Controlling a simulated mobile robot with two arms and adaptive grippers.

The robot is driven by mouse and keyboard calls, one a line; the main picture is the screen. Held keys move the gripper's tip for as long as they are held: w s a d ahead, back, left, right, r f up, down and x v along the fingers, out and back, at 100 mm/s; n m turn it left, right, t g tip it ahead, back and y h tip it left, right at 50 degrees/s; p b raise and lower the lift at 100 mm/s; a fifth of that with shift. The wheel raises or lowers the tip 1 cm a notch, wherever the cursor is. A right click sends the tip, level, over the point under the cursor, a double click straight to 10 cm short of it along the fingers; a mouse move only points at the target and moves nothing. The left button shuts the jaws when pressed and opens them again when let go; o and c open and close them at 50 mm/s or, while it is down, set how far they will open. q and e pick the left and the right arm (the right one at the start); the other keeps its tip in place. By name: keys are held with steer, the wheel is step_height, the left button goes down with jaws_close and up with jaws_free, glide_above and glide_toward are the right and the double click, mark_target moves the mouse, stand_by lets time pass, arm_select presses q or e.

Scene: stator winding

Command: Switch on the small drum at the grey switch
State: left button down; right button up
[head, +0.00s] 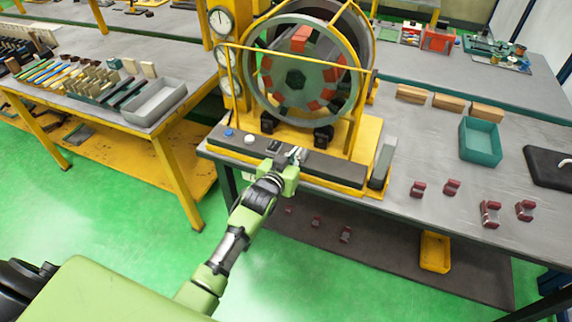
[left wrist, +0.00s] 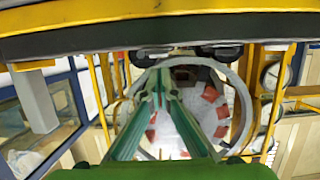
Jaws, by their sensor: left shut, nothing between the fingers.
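The drum (head: 340,92) is a grey ring with red blocks and a dark hexagonal hub, standing in a yellow frame. A dark control strip (head: 325,168) runs along the frame's front, with a blue button (head: 228,132) and a white button (head: 249,138). My left gripper (head: 296,154) is shut and empty at this strip, right of the white button. I cannot tell whether it touches the strip. The grey switch cannot be made out clearly; my gripper may cover it. In the left wrist view the shut fingers (left wrist: 163,75) point towards the strip's edge, with the drum (left wrist: 195,125) behind.
Round gauges (head: 221,21) stand left of the drum. A grey upright block (head: 382,162) is right of the strip. Red-brown parts (head: 452,187), wooden blocks (head: 450,102) and a teal bin (head: 480,139) lie on the bench to the right. A yellow bar (head: 300,62) crosses before the drum.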

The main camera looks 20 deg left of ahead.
arm_select(q)
steer(key=b+v, duration=0.1)
steer(key=v, duration=1)
steer(key=shift+b, duration=0.35)
arm_select(e)
steer(key=shift+s+d+f, duration=0.15)
steer(key=shift+s+f, duration=0.15)
steer(key=shift+s, duration=0.2)
